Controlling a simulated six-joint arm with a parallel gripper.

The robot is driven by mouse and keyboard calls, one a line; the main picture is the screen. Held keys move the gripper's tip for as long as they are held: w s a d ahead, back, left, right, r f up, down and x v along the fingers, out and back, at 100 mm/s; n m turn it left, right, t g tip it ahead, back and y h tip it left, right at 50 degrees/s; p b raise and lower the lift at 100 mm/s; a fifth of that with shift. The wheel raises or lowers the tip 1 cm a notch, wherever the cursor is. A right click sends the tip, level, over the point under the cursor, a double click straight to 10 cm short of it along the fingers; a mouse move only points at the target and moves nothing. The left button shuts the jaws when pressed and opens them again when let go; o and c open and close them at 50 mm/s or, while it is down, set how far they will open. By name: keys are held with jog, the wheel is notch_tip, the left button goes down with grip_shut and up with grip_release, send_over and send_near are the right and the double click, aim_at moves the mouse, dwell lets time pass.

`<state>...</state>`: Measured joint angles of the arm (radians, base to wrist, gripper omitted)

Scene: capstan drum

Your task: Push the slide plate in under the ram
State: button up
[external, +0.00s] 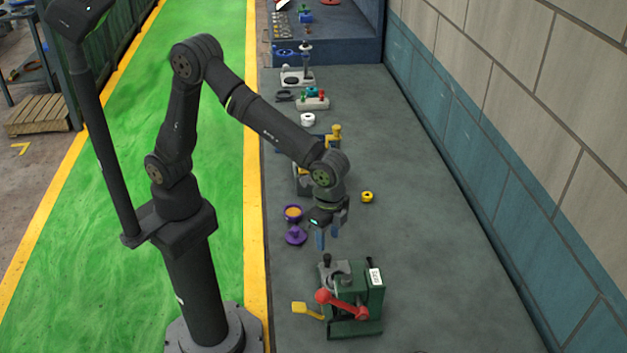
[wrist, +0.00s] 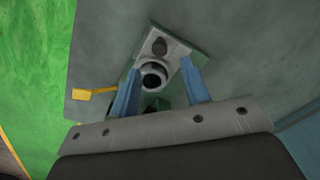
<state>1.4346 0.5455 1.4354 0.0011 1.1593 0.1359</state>
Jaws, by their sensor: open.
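A green press (external: 368,299) stands on the grey bench at the front, with a red lever (external: 342,304) across its front. A grey plate with an upright dark knob (external: 327,259) is at its far left side; I take this plate for the slide plate. In the wrist view the dark knob (wrist: 158,47) stands on the pale plate, beside a grey round part (wrist: 153,75) that may be the ram. My gripper (external: 328,239) is open and empty, pointing down above and just beyond the knob. In the wrist view its blue fingers (wrist: 160,68) lie either side of the round part.
A yellow paddle (external: 304,309) sticks out left of the press. More fixtures stand farther back. A wall (external: 520,200) bounds the right side; the bench between press and wall is clear.

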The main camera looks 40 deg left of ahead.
notch_tip(320, 180, up, 10)
jog(key=r, duration=0.1)
jog(key=s+d+f+m+t+h, duration=0.1)
jog(key=s+d+f+m+t, duration=0.25)
jog(key=s+m, duration=0.5)
jog(key=shift+t, duration=0.45)
jog(key=x, duration=0.6)
jog(key=a+x, duration=0.1)
jog(key=x, duration=0.3)
jog(key=shift+d+f, duration=0.1)
jog(key=shift+f, duration=0.1)
jog(key=d+v, duration=0.1)
jog(key=v, duration=0.9)
jog(key=w+a+r+n, duration=0.2)
jog(key=w+a+n, duration=0.1)
jog(key=w+a, duration=0.6)
jog(key=w+a+r+n+g, duration=0.1)
jog(key=w+a+n, duration=0.3)
jog(key=w+a, duration=0.5)
jog(key=shift+a+r, duration=0.4)
jog(key=shift+r, duration=0.2)
